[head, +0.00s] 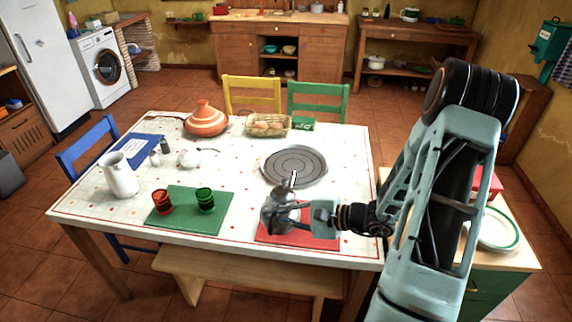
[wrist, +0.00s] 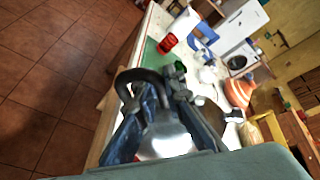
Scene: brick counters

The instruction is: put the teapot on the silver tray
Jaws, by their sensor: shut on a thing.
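The silver teapot (head: 278,222), a shiny metal pot, is at the near right of the white table. My gripper (head: 296,208) is shut on it from the right side. In the wrist view the teapot (wrist: 168,143) shows between the fingers of my gripper (wrist: 158,92), with a dark curved handle just beyond. The teapot is over the red mat (head: 300,234); I cannot tell whether it touches it. The silver tray (head: 294,181), a round grey disc with ring marks, lies just behind the teapot and looks bare.
A green mat (head: 180,220) holds a red cup (head: 162,202) and a green cup (head: 205,199). A white jug (head: 119,176), a small white pot (head: 190,159), an orange tagine (head: 205,120) and a basket (head: 262,126) stand farther off. A bench runs along the front.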

